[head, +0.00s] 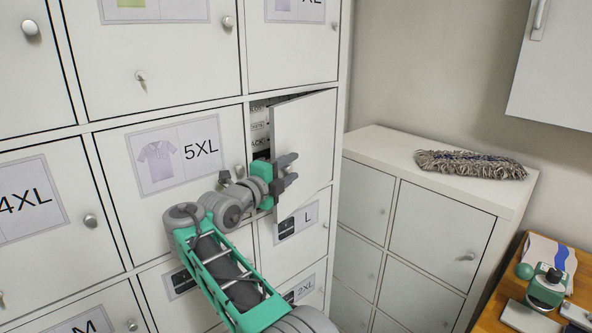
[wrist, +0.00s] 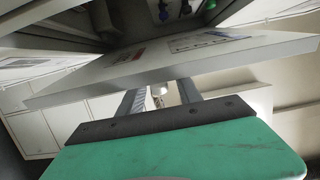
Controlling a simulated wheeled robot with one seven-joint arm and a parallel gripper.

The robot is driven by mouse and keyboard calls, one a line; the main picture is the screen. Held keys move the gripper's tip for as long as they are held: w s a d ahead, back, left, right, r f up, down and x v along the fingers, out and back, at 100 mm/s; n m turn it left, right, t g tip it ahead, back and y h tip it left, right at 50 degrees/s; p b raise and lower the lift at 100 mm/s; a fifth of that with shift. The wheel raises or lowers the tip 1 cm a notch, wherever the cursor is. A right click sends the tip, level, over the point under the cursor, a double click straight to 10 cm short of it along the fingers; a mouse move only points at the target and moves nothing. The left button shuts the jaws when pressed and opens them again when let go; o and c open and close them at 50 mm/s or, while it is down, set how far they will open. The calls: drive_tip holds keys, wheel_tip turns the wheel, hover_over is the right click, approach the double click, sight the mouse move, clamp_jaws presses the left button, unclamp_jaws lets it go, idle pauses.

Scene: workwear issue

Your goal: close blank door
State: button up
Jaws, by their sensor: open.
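The blank door (head: 306,142) stands ajar in the locker wall in the head view, with a dark gap along its left side. The face seen there is plain white, without a label. My gripper (head: 288,170) is open in front of the door's lower left part. In the wrist view the door (wrist: 85,83) is a white slab seen nearly edge-on, with printed paper on its upper face. The open fingers (wrist: 161,97) point up at its lower edge. A small metallic piece shows between them. Whether they touch the door is unclear.
Closed labelled doors surround the opening, among them the 5XL door (head: 215,180) on the left and the L door (head: 293,228) below. A lower white cabinet (head: 400,160) with a grey mop head (head: 470,165) stands right. A wooden desk (head: 490,318) is at lower right.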

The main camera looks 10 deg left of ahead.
drive_tip(key=b+v, duration=0.1)
drive_tip(key=v, duration=0.4)
drive_tip(key=shift+a+f, duration=0.1)
drive_tip(key=shift+f, duration=0.05)
drive_tip(key=shift+s, duration=0.25)
drive_tip(key=shift+c, duration=0.3)
